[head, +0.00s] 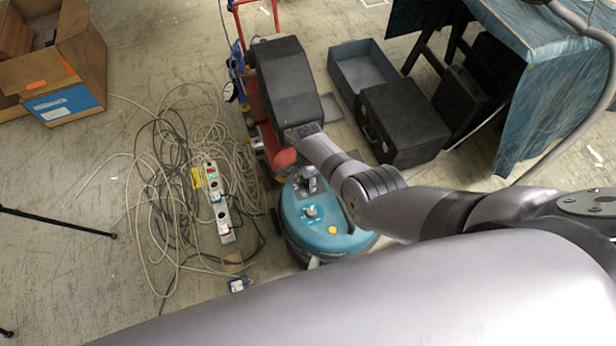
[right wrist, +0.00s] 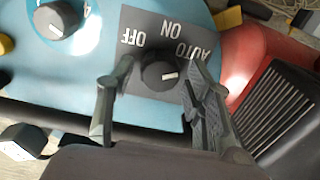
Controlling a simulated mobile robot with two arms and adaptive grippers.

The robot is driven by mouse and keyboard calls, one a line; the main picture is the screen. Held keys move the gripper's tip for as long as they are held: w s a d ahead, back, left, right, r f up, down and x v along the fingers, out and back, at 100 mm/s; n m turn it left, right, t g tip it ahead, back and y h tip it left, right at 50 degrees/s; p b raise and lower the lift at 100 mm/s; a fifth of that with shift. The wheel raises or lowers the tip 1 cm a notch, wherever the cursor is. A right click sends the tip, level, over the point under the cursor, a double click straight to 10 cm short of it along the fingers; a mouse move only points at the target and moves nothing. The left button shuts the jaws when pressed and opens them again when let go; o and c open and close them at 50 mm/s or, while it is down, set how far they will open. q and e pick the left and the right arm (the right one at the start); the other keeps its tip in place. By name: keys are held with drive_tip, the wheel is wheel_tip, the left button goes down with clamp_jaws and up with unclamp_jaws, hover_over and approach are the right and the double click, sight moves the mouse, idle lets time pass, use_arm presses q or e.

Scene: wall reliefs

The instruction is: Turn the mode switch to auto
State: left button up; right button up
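The mode switch (right wrist: 160,75) is a dark round knob with a white mark, on a grey plate (right wrist: 135,22) lettered OFF, ON and AUTO. The lettering appears upside down in the right wrist view. The mark lies toward the right of the knob, on the AUTO side; its exact setting is hard to tell. My right gripper (right wrist: 155,100) is open, one finger on each side of the knob. The right finger is very near the knob; contact is unclear. In the head view my right gripper (head: 308,182) is over the teal machine (head: 345,243) and hides the switch. My left gripper is out of view.
Another dark knob (right wrist: 57,18) is on the teal panel beside the plate. A red part (right wrist: 245,60) and a black grille (right wrist: 285,110) are close on the right. Tangled cables (head: 165,150) and a power strip (head: 217,205) lie beside the machine; a black case (head: 405,125) stands behind.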

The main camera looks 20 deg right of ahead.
drive_tip(key=shift+o, duration=0.3)
drive_tip(key=shift+a+r, duration=0.1)
drive_tip(key=shift+r, duration=0.4)
wheel_tip(320, 180, up, 11)
idle(0.4)
idle(0.4)
